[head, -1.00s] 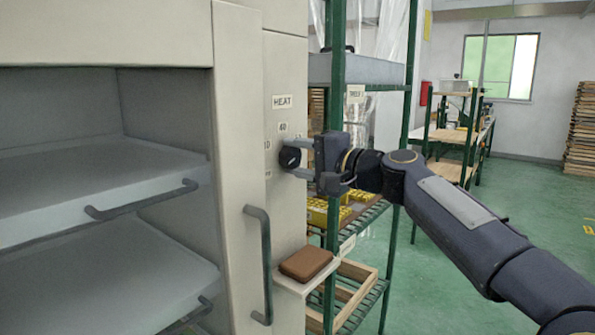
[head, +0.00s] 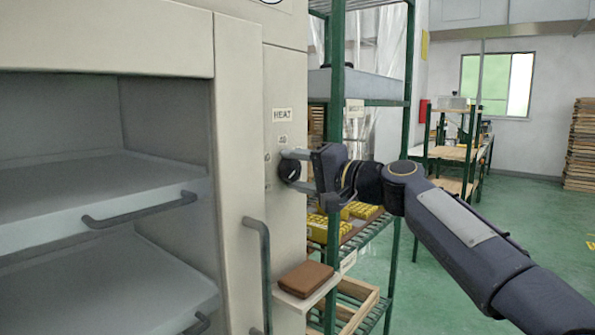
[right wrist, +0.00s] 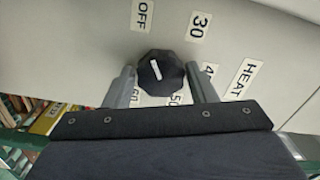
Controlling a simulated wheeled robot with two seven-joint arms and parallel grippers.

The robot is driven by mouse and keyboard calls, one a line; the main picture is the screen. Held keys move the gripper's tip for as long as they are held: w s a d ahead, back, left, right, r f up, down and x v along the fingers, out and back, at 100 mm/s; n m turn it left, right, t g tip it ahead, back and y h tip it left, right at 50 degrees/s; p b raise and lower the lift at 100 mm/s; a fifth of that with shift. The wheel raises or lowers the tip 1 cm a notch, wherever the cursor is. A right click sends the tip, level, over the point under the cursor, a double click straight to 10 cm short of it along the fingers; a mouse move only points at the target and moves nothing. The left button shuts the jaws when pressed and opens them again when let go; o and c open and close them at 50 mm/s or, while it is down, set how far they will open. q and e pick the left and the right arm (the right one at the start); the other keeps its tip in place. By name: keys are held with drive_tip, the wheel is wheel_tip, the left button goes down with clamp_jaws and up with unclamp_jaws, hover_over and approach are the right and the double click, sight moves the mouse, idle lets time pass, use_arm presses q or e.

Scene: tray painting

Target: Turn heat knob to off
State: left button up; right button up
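The heat knob (head: 289,171) is a dark round knob on the cream oven's right-hand panel, below the HEAT label (head: 283,114). In the right wrist view the knob (right wrist: 162,74) has a white mark lying along a line towards the OFF label (right wrist: 143,15). My right gripper (head: 296,171) reaches in from the right. Its two fingers stand on either side of the knob, apparently with narrow gaps, as the right wrist view also shows (right wrist: 161,73). Labels 30 (right wrist: 198,26) and others ring the knob, some partly hidden by the fingers. My left gripper is out of view.
A vertical handle (head: 262,275) and a small ledge with a brown block (head: 304,279) are below the knob. A green-framed shelf rack (head: 336,105) stands close behind my right gripper. Oven trays (head: 120,208) are at left. Open floor (head: 540,215) lies at right.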

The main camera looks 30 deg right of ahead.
drive_tip(key=shift+o, duration=1.1)
drive_tip(key=v, duration=0.7)
drive_tip(key=shift+s, duration=0.4)
drive_tip(key=shift+d, duration=0.15)
drive_tip(key=s+a+f+n+g+h, duration=0.1)
drive_tip(key=s+a+f+n+g, duration=0.3)
drive_tip(key=s+f, duration=0.65)
drive_tip(key=s+a+f+n+g+h, duration=0.1)
drive_tip(key=s+a+f+n+g, duration=0.3)
drive_tip(key=f, duration=1.1)
drive_tip(key=s+a+f+n+g+h, duration=0.1)
drive_tip(key=s+a+f+g, duration=0.2)
drive_tip(key=s+a+f, duration=0.75)
drive_tip(key=w+d+r+p, duration=0.1)
drive_tip(key=d+r+p, duration=0.1)
drive_tip(key=r+p, duration=1)
drive_tip(key=w+d+r+p, duration=0.1)
drive_tip(key=w+r+p, duration=0.1)
drive_tip(key=r+p, duration=1.1)
drive_tip(key=shift+d+p, duration=0.4)
drive_tip(key=shift+p, duration=0.7)
